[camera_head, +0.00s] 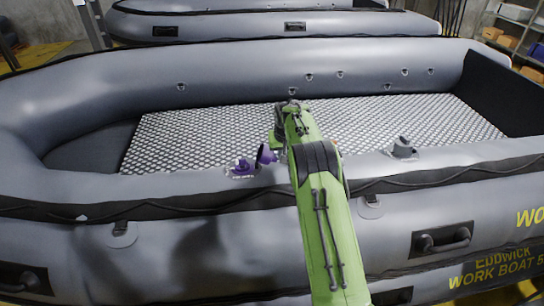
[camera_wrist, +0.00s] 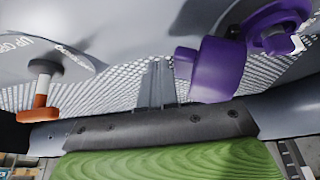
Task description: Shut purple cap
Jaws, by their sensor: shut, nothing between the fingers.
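The purple cap (camera_head: 265,155) stands open and tilted on the grey tube of the near boat, beside its purple valve base (camera_head: 242,167). In the wrist view the cap (camera_wrist: 212,70) is a large purple cylinder just right of my fingers, joined toward the upper right to the valve base (camera_wrist: 275,27). My gripper (camera_wrist: 158,82) is shut and empty, left of the cap. I cannot tell whether a finger touches it. In the head view my green arm hides most of the gripper.
The near boat's tube (camera_head: 440,160) runs across the front, with a grey fitting (camera_head: 403,148) to the right. A textured floor (camera_head: 200,130) lies behind it. An orange-and-white fitting (camera_wrist: 43,92) is at left in the wrist view. Another boat (camera_head: 270,25) stands behind.

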